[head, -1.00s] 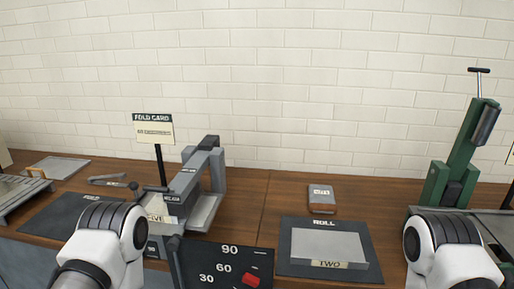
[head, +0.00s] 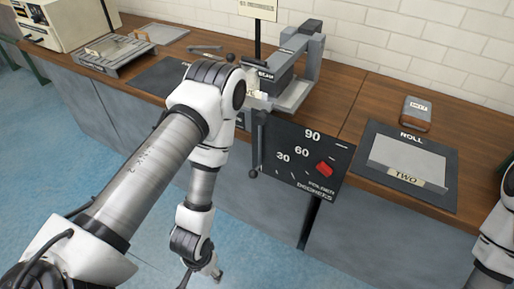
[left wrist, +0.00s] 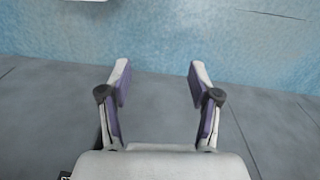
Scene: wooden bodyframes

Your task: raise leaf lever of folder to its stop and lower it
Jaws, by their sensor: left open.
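The grey folder (head: 298,62) stands on the bench top, with a "BEAM" label on its front. A dark bar (head: 260,140) with a round knob at its lower end hangs down at the left edge of the dark angle plate (head: 295,185); it looks like the leaf lever. The plate reads 30, 60 and 90 and carries a red marker (head: 324,169). My left arm crosses in front of the bench and bends down left of the lever. My left gripper (left wrist: 158,68) is open and empty, low by the grey cabinet front, clear of the lever. My right gripper is out of view.
The wooden bench top (head: 352,92) runs along the white brick wall. A roll pad (head: 440,195) and a small grey and brown block (head: 416,113) lie to the right. A flat metal device (head: 125,52) lies left. Blue floor (head: 60,160) is open in front.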

